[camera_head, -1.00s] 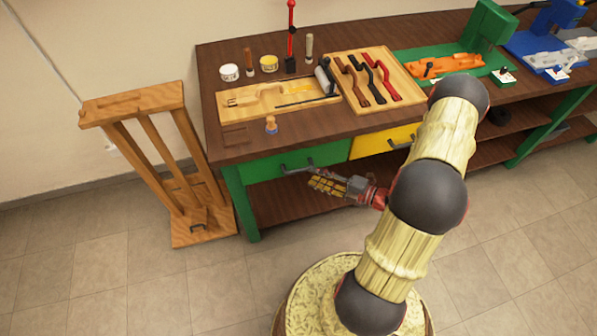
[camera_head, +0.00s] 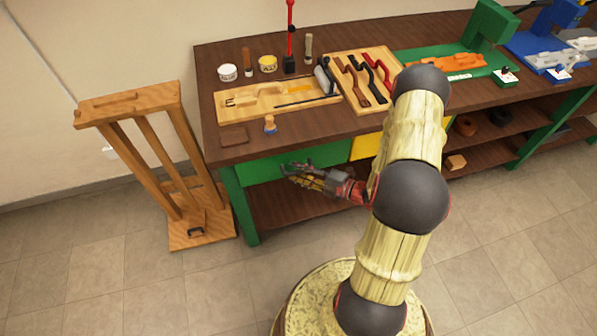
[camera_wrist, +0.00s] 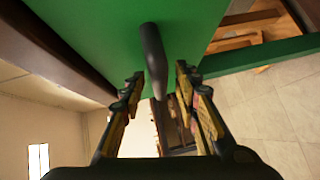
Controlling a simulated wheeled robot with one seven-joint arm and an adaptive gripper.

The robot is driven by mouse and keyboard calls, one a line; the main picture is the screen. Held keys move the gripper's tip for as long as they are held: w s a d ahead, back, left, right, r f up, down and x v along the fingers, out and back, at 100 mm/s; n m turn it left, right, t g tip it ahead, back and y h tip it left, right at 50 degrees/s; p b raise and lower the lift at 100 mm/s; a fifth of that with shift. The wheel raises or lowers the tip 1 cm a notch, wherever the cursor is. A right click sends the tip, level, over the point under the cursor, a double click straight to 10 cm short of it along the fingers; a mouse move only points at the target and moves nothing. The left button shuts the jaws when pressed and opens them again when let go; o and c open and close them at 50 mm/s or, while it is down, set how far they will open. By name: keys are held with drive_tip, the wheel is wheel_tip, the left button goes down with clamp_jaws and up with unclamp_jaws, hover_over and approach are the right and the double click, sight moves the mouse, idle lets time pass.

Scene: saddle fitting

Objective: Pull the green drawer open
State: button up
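The green drawer (camera_head: 262,168) is at the left front of the brown workbench, and its front looks flush with the bench. Its dark bar handle (camera_wrist: 152,58) stands out from the green drawer face (camera_wrist: 100,35) in the wrist view. My gripper (camera_head: 292,172) is at the drawer front, by the handle. In the wrist view my gripper (camera_wrist: 157,85) has its two fingers apart, one on each side of the handle. A gap shows between each finger and the handle. In the head view the gripper hides most of the handle.
A yellow drawer (camera_head: 366,146) is to the right, partly behind my arm. A wooden stand (camera_head: 130,105) is on the floor left of the bench's green leg (camera_head: 241,208). Tools lie on the bench top (camera_head: 310,122). The floor in front is clear.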

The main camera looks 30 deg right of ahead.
drive_tip(key=shift+c, duration=1.2)
clamp_jaws()
